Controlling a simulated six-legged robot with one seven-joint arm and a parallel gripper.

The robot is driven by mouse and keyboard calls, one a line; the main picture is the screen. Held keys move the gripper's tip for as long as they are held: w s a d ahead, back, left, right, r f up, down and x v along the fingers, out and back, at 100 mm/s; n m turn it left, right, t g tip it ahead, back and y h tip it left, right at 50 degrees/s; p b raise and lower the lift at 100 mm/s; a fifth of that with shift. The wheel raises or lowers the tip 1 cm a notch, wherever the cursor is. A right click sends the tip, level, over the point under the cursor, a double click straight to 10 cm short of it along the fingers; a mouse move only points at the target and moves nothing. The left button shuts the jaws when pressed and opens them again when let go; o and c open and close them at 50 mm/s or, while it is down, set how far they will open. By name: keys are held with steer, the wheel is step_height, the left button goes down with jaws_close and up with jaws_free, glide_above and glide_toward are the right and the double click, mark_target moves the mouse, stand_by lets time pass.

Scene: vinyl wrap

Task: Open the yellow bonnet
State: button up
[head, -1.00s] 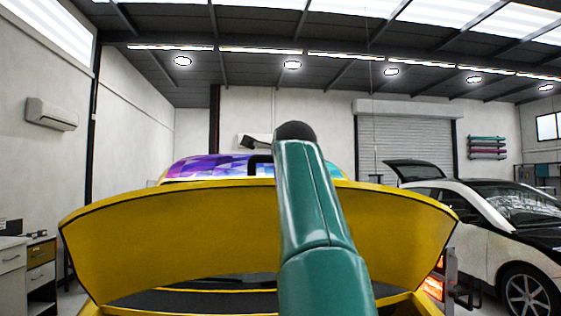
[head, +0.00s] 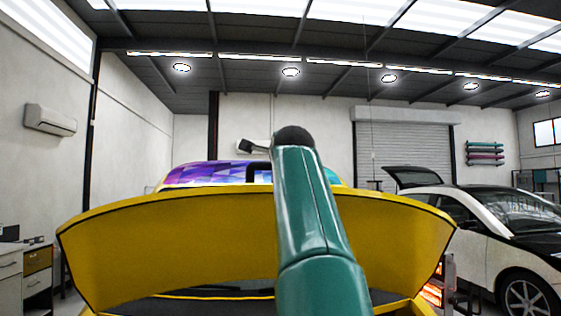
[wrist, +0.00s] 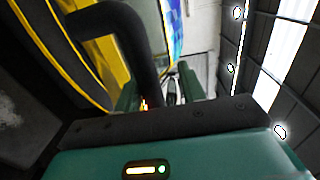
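The yellow bonnet (head: 170,245) stands raised in the head view, its underside facing me and a dark gap below it. A black bar-like handle (head: 250,172) shows at its top edge, just left of my green arm. In the wrist view, a thick black curved bar (wrist: 138,45) comes down to my gripper (wrist: 160,92). The two green fingers are apart, with the bar's lower end at the left finger and a gap on its right. I cannot tell whether they touch. The yellow bonnet also shows at the upper left there (wrist: 105,55). The head view hides the fingers.
A white and black car (head: 490,240) with its rear hatch up stands at the right. A drawer cabinet (head: 37,270) is at the lower left. An orange-lit heater (head: 435,290) stands close to the bonnet's right side.

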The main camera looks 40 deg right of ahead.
steer(key=v, duration=1.3)
steer(key=shift+s+a, duration=0.25)
steer(key=shift+s, duration=0.05)
steer(key=shift+r, duration=0.1)
steer(key=a+f+n+g+y, duration=0.15)
steer(key=a+f+n, duration=0.3)
steer(key=f, duration=0.45)
steer(key=a+f+n+g+y, duration=0.1)
steer(key=a+f+n+y, duration=0.3)
steer(key=f, duration=0.4)
steer(key=a+f+n+g+y, duration=0.1)
steer(key=a+f+n, duration=0.4)
steer(key=f, duration=0.4)
steer(key=s+a+f+n+g+y, duration=0.1)
steer(key=s+a+f+n, duration=0.2)
steer(key=f, duration=0.6)
steer(key=s+a+f+n+g+y, duration=0.1)
steer(key=s+a+f+n, duration=0.3)
steer(key=f, duration=0.5)
steer(key=s+a+f+n+g+y, duration=0.1)
steer(key=s+a+f+n+g, duration=0.2)
steer(key=a+f, duration=0.4)
step_height(320, 180, down, 3)
steer(key=shift+s+a+r+n, duration=0.1)
steer(key=shift+s+a+n, duration=0.2)
steer(key=shift+s+n, duration=0.65)
steer(key=shift+s+d+m, duration=0.1)
steer(key=shift+s+m, duration=0.1)
steer(key=shift+m, duration=0.1)
